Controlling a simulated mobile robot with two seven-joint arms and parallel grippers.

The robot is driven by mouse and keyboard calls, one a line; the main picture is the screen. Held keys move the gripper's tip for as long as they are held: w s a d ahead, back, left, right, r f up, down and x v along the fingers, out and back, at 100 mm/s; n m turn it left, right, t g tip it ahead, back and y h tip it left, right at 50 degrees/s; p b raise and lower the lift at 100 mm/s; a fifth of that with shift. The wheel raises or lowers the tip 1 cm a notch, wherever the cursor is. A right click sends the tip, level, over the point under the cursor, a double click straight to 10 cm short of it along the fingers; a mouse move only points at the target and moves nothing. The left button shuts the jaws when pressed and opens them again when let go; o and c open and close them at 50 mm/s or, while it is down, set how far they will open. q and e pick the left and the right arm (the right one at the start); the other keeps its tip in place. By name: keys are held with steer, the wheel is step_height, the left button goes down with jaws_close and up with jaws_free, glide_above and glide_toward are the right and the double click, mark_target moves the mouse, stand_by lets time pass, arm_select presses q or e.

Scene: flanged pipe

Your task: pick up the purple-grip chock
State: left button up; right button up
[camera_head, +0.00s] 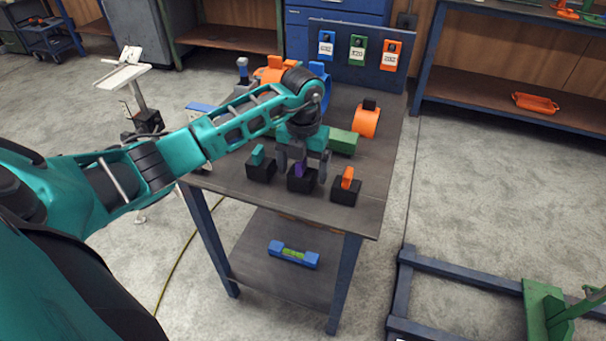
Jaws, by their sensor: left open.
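The purple-grip chock (301,181) is a black block with a purple grip on top, standing near the front of the table, between two other chocks. My left gripper (301,178) is over it, pointing down, open, with its fingers on either side of the purple grip. Whether the fingers touch the grip cannot be told. A teal-grip chock (260,168) stands to its left and an orange-grip chock (345,187) to its right. My right gripper is not in view.
The dark table (372,205) also bears a green block (343,142) and an orange cylinder (366,121) behind the chocks. A back panel (335,70) with several coloured tags rises at the far edge. A blue level (293,254) lies on the lower shelf.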

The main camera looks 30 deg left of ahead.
arm_select(q)
steer(key=c, duration=1.2)
